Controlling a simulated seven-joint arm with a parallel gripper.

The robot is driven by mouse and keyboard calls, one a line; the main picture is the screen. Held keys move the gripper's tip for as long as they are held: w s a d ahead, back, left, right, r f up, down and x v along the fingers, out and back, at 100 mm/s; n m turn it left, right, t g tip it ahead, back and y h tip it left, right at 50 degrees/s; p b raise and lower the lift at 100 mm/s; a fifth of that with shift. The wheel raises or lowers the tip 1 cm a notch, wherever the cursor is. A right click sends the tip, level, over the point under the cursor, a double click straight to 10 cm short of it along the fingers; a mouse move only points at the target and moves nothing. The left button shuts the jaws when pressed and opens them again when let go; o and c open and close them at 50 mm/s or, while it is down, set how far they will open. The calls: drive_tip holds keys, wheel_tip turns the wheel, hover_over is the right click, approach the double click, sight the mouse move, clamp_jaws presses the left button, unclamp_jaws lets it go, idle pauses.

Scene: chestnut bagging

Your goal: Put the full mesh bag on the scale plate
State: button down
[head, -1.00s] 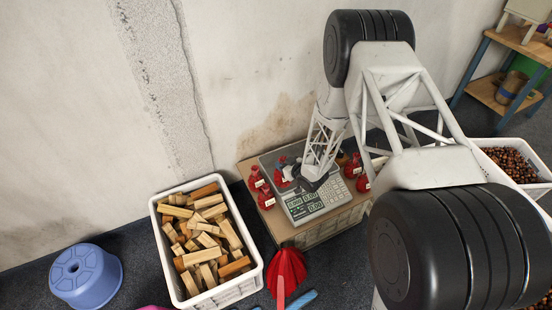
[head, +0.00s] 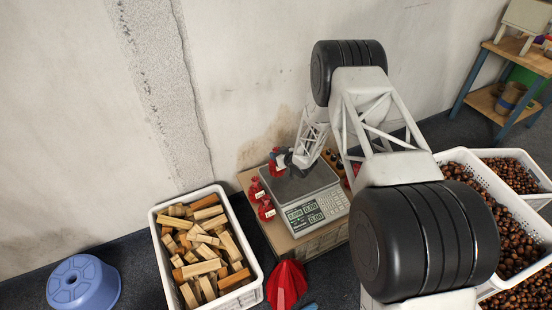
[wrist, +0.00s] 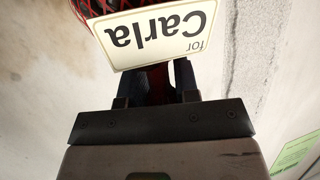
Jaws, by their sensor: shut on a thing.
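My gripper (head: 281,159) is shut on a red mesh bag (head: 276,167) at the far left edge of the scale. In the wrist view the mesh bag (wrist: 85,8) is largely cut off by the frame. A white tag reading "for Carla" (wrist: 155,32) hangs in front of it and hides much of the fingers. The bare grey scale plate (head: 308,184) lies to the right of and below the held bag. Whether the bag touches the plate cannot be told.
Other red bags (head: 266,211) stand left of the scale, and more red shows to its right, partly behind my arm. The scale's keypad and display (head: 316,212) face forward. A crate of wood blocks (head: 254,289) is at left, crates of chestnuts (head: 465,157) at right.

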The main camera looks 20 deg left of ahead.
drive_tip(key=shift+w+a, duration=0.15)
drive_tip(key=shift+w, duration=0.2)
drive_tip(key=shift+w+a, duration=0.15)
drive_tip(key=shift+w, duration=0.05)
drive_tip(key=shift+f, duration=1.8)
drive_tip(key=c, duration=0.9)
unclamp_jaws()
drive_tip(key=shift+f, duration=0.1)
drive_tip(key=shift+o, duration=0.2)
